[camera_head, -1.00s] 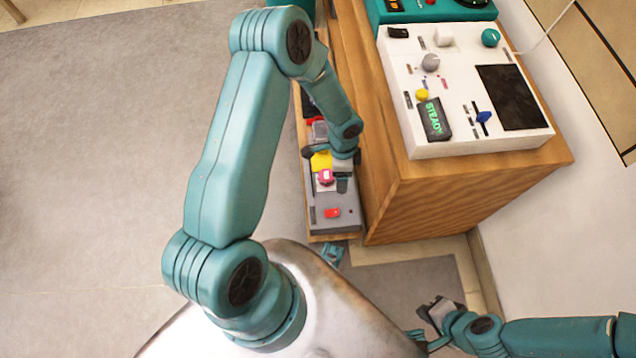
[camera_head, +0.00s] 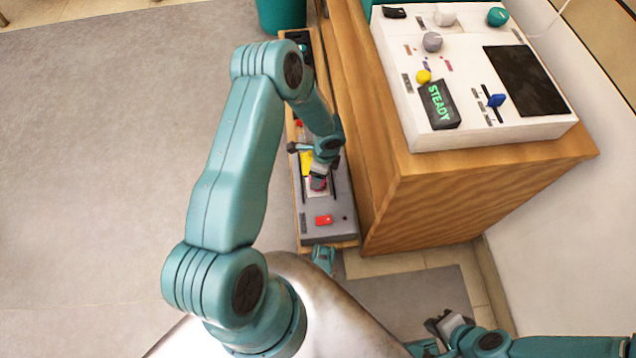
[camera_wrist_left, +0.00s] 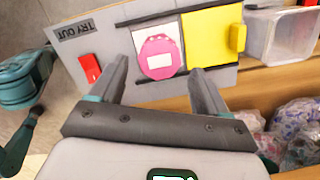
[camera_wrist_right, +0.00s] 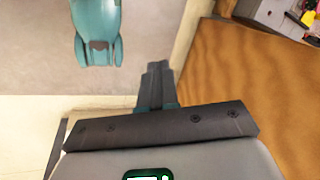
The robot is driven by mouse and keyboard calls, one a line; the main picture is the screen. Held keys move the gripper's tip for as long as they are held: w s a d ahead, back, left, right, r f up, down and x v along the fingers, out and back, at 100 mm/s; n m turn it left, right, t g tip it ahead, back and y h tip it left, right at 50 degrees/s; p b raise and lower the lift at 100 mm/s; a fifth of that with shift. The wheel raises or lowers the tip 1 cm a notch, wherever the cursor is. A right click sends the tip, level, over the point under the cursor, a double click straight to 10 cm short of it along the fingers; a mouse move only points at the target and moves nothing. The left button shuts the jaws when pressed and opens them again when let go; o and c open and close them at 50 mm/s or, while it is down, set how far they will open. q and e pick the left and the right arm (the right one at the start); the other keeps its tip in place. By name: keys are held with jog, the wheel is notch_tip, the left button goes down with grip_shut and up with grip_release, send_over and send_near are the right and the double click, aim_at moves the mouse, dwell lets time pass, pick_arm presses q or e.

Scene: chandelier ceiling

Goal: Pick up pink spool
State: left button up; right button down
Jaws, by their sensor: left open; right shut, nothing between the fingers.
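The pink spool (camera_wrist_left: 157,56), rounded with a pale label, rests on a white patch of the grey panel in the left wrist view. In the head view the spool (camera_head: 318,184) is mostly hidden by my left gripper (camera_head: 319,173). In the left wrist view my left gripper (camera_wrist_left: 158,68) is open, its fingertips on either side of the spool's lower part, with nothing clamped. I cannot tell how far above the panel they are. My right gripper (camera_head: 438,324) is shut and empty, low at the right; its closed fingers also show in the right wrist view (camera_wrist_right: 157,72).
A red switch (camera_wrist_left: 90,67) is on the panel's other side. A clear bin (camera_wrist_left: 282,38) and crinkled bags (camera_wrist_left: 298,130) lie nearby. The wooden cabinet (camera_head: 470,190) with a white console (camera_head: 540,132) stands right of the panel.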

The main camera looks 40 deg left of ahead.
pick_arm(q)
jog(key=f+b, duration=0.1)
jog(key=f, duration=0.2)
jog(key=f+b, duration=0.1)
jog(key=f, duration=0.1)
jog(key=shift+s+a+f+b, duration=0.1)
jog(key=shift+s+a+b, duration=0.05)
jog(key=shift+a+b, duration=0.15)
pick_arm(e)
jog(key=f, duration=0.1)
jog(key=w, duration=0.1)
jog(key=f, duration=0.1)
jog(key=shift+w+d+f+t, duration=0.2)
jog(key=shift+d+f+t, duration=0.05)
jog(key=shift+f+t, duration=0.15)
